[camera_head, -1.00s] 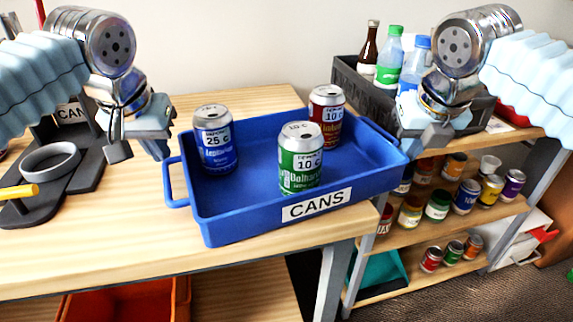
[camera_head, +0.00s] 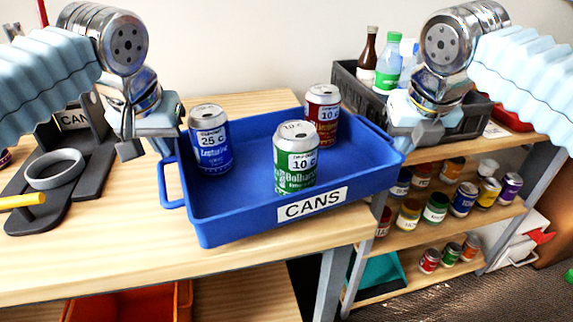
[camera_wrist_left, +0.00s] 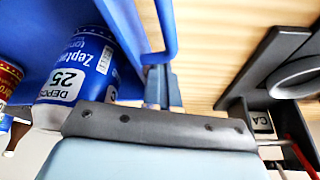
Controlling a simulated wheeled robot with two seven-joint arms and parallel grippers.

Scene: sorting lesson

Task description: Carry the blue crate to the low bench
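The blue crate (camera_head: 232,221), labelled CANS, sits on the wooden table. It holds a blue can (camera_head: 210,143), a green can (camera_head: 296,160) and a red can (camera_head: 323,110), all upright. My left gripper (camera_head: 148,148) is at the crate's left rim by its handle, fingers apart. In the left wrist view the crate's handle (camera_wrist_left: 168,30) is close ahead of the gripper, and contact is unclear. My right gripper (camera_head: 414,135) is at the crate's right rim, fingers apart. I cannot identify the low bench.
A black stand (camera_head: 95,165) with a grey ring (camera_head: 55,170) stands left of the crate. A dark crate of bottles (camera_head: 345,80) is behind on the right. Shelves (camera_head: 450,210) with several small cans stand at the right. An orange bin (camera_head: 130,303) is below the table.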

